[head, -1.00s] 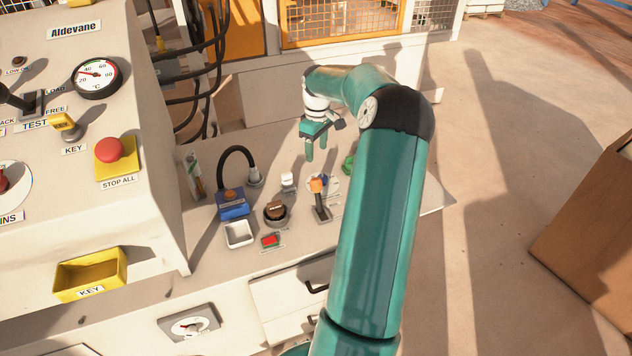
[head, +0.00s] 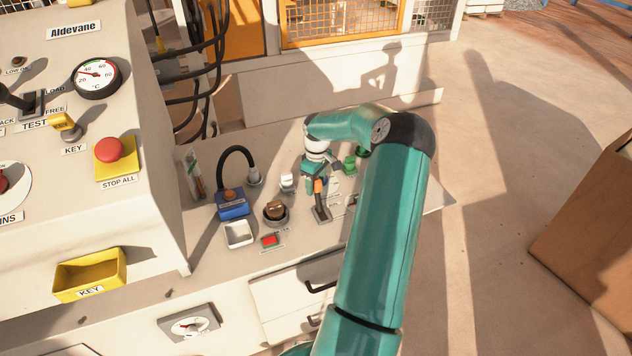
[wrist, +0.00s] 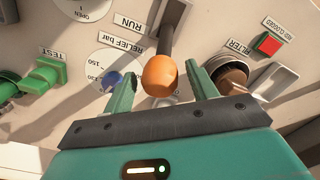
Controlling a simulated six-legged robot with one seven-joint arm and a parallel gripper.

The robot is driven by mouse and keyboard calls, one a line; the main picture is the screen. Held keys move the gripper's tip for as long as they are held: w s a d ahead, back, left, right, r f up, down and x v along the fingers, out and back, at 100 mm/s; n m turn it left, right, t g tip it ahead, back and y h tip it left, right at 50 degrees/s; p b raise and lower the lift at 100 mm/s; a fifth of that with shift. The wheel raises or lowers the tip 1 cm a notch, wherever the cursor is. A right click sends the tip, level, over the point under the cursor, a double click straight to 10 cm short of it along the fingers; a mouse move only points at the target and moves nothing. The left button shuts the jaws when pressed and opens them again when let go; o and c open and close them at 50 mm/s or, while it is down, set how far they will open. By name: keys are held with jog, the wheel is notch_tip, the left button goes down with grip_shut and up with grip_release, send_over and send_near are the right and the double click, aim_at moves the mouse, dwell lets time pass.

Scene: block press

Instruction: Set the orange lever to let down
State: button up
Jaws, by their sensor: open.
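The orange lever knob (wrist: 159,75) sits between the two open fingers of my gripper (wrist: 160,90) in the wrist view. Its dark shaft (wrist: 176,25) runs up the picture from the knob. In the head view the orange lever (head: 319,188) stands on the bench with its dark base (head: 321,214) below. My gripper (head: 313,180) is right at the lever there, and its fingers partly hide the knob. The fingers are on either side of the knob; I cannot tell whether they touch it. No label reading "let down" is legible.
Close by are a blue knob on the relief dial (wrist: 112,80), a brown knob (wrist: 232,78), a green test handle (wrist: 42,75) and a red button (wrist: 268,44).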

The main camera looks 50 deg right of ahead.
grip_shut()
